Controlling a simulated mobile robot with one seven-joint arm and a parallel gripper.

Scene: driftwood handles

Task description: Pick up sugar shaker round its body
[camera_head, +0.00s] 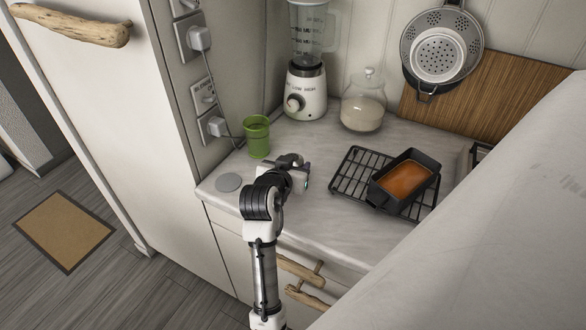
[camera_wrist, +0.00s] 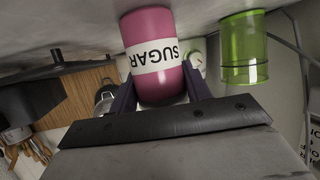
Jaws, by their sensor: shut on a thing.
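The sugar shaker (camera_wrist: 150,55) is pink with a white band reading SUGAR, which appears upside down in the wrist view. My gripper (camera_wrist: 158,88) has one finger on each side of its body and is shut on it. In the head view my gripper (camera_head: 297,178) is low over the front left part of the counter, and the shaker is hidden behind it. I cannot tell whether the shaker touches the counter.
A green cup (camera_head: 257,137) stands close behind my gripper; it also shows in the wrist view (camera_wrist: 243,50). A wire rack (camera_head: 348,180) with a loaf pan (camera_head: 405,178) is to the right. A blender (camera_head: 306,90) and glass jar (camera_head: 363,105) stand behind.

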